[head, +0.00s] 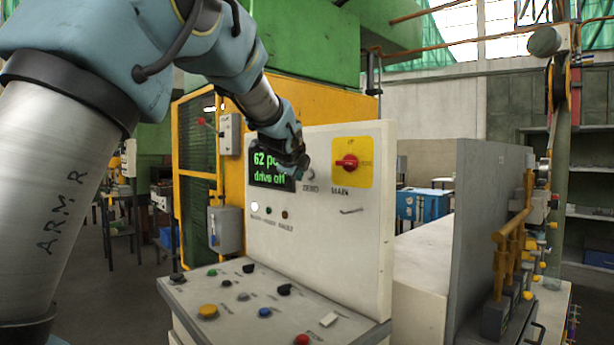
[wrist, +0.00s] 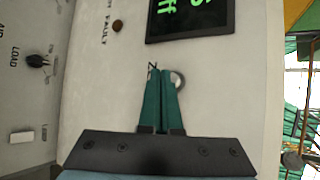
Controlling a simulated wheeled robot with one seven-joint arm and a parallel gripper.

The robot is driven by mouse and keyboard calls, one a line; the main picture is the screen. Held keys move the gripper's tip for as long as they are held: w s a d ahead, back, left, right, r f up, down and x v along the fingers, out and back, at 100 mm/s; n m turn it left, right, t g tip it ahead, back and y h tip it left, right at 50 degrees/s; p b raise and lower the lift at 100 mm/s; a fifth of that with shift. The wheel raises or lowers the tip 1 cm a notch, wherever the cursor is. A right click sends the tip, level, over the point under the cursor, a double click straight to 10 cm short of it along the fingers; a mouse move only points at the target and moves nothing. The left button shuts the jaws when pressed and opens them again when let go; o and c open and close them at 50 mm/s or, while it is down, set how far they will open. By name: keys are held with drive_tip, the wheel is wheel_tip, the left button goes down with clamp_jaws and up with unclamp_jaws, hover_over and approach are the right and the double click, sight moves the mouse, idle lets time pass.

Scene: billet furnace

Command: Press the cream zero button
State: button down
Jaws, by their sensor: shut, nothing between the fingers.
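The cream zero button (wrist: 180,78) shows in the wrist view as a small round button with a grey rim, just beside my fingertips and partly hidden by them. In the head view the button (head: 310,175) sits on the upright cream panel above the ZERO label, right of the display. My gripper (wrist: 162,72) is shut and empty, its two teal fingers together and pointing at the panel. They cover part of the ZERO lettering. In the head view my gripper (head: 301,168) is in front of the display's right edge. I cannot tell whether the fingertips touch the panel.
The green-lettered display (head: 268,168) reads "drive off" on its lower line. A red rotary switch on a yellow plate (head: 365,174) is to the right of the button. Indicator lamps (head: 268,212) sit below the display. A sloped console (head: 240,320) carries several knobs and buttons.

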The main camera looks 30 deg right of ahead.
drive_tip(key=shift+w+d, duration=0.1)
drive_tip(key=shift+d, duration=0.3)
drive_tip(key=shift+d, duration=0.4)
idle(0.6)
drive_tip(key=shift+a, duration=0.15)
drive_tip(key=shift+a+b, duration=0.3)
drive_tip(key=shift+a, duration=0.35)
drive_tip(key=shift+a, duration=0.15)
drive_tip(key=a, duration=0.2)
drive_tip(key=s+a+b, duration=0.1)
drive_tip(key=a, duration=0.1)
drive_tip(key=shift+s+a, duration=0.1)
drive_tip(key=shift+a, duration=0.25)
idle(0.7)
